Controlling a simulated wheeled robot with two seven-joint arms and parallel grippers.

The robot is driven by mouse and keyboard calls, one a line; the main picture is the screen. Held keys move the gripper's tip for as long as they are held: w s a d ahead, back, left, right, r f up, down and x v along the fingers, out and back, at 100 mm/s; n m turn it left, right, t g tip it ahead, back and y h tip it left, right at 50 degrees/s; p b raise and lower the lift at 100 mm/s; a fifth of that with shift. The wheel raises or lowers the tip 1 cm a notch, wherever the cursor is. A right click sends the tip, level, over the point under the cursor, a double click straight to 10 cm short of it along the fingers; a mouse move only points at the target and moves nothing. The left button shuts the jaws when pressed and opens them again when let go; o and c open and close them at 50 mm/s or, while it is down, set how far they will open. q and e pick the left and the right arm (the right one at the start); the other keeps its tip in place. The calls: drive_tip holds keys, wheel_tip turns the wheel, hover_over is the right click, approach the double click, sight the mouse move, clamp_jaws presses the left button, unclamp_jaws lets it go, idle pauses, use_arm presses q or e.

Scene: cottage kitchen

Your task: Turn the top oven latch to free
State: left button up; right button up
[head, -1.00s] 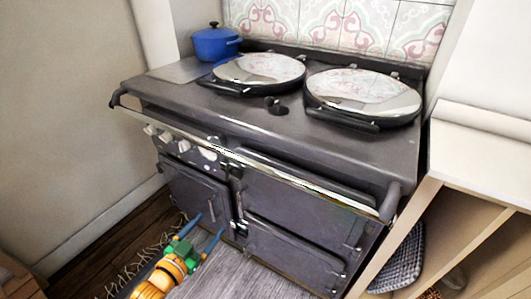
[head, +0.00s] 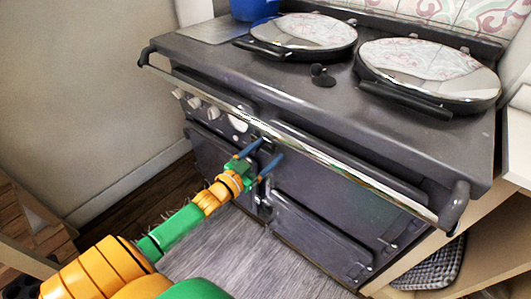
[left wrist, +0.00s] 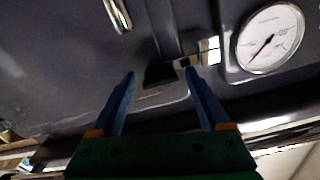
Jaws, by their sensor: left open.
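The dark range cooker has a top oven door (head: 330,178) at its upper right front. My left gripper (head: 268,150) is open, its two blue fingers pointing at the door's left edge, just below the front rail. In the left wrist view, my gripper (left wrist: 161,74) has a small dark block, apparently the top oven latch (left wrist: 160,75), between or just beyond its fingertips. A bright metal piece (left wrist: 208,50) lies beside it. I cannot tell whether the fingers touch the latch. In the head view the gripper hides the latch. My right gripper is not in view.
A chrome rail (head: 340,166) runs along the cooker's front, close above my left gripper. A round gauge (left wrist: 270,38) is beside the fingers. The lower oven door (head: 318,240) is below. A grey rug (head: 225,250) covers the floor in front. Shelving stands at right.

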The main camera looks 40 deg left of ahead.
use_arm(q)
clamp_jaws()
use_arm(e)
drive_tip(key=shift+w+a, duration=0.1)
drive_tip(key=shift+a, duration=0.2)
use_arm(q)
drive_tip(key=shift+m, duration=0.4)
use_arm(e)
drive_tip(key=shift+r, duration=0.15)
use_arm(q)
drive_tip(key=m+p, duration=0.1)
drive_tip(key=m, duration=0.2)
drive_tip(key=m+p, duration=0.1)
drive_tip(key=m, duration=0.3)
drive_tip(key=shift+m, duration=0.3)
drive_tip(key=m, duration=0.4)
drive_tip(key=m+b, duration=0.1)
drive_tip(key=m, duration=0.4)
drive_tip(key=shift+f, duration=0.1)
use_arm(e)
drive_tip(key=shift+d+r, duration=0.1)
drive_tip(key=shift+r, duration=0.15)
use_arm(q)
drive_tip(key=shift+m, duration=0.4)
unclamp_jaws()
